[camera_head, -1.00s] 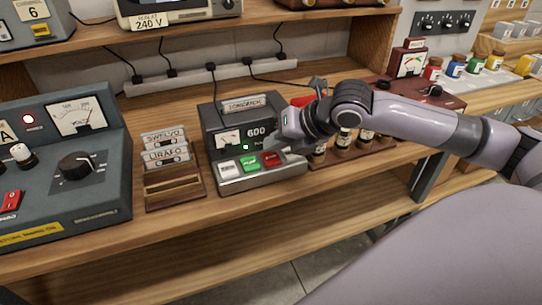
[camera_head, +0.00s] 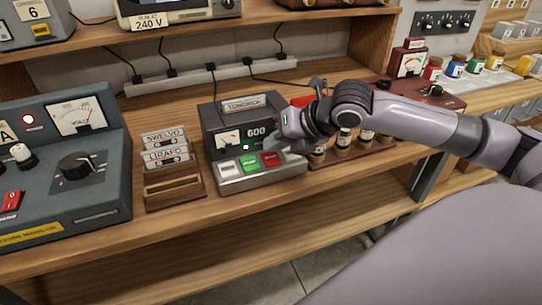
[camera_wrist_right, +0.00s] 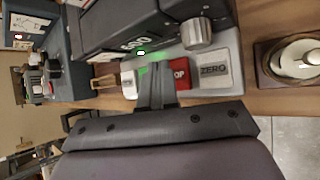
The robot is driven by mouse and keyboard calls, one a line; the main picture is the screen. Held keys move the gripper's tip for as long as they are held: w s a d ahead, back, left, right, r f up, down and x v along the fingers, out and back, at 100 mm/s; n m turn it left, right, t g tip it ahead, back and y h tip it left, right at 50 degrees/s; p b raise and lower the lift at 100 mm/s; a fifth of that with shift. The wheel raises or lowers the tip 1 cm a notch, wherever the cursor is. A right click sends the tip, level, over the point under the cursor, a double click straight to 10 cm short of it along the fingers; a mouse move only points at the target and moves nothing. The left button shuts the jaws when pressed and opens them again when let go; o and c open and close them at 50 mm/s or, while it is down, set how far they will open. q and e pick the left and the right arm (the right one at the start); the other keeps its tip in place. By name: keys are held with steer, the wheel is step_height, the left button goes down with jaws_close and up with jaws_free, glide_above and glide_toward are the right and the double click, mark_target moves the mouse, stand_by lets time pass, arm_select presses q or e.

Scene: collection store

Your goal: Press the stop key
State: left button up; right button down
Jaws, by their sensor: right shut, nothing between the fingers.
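The stop key is the red key (camera_head: 270,160) at the right of the key row on a grey deck (camera_head: 228,118) with a lit "600" display. In the right wrist view the red key (camera_wrist_right: 181,74) shows the letters "OP"; its left part is hidden by my fingers. The green key (camera_head: 248,164) is next to it, partly covered in the right wrist view (camera_wrist_right: 150,70). My right gripper (camera_head: 278,147) is shut and empty, its tips right over the keys by the green-red border. I cannot tell whether they touch a key. My left gripper is not in view.
A white key (camera_head: 228,169) is left of the green one. A "ZERO" key (camera_wrist_right: 213,68) and a round knob (camera_wrist_right: 196,32) are right of the red key. A cassette rack (camera_head: 171,168) stands left of the deck; small bottles (camera_head: 343,138) stand right.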

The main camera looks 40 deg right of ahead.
steer(key=shift+f, duration=0.4)
steer(key=shift+f, duration=0.5)
stand_by(0.8)
steer(key=shift+r+p, duration=0.9)
steer(key=shift+p, duration=0.6)
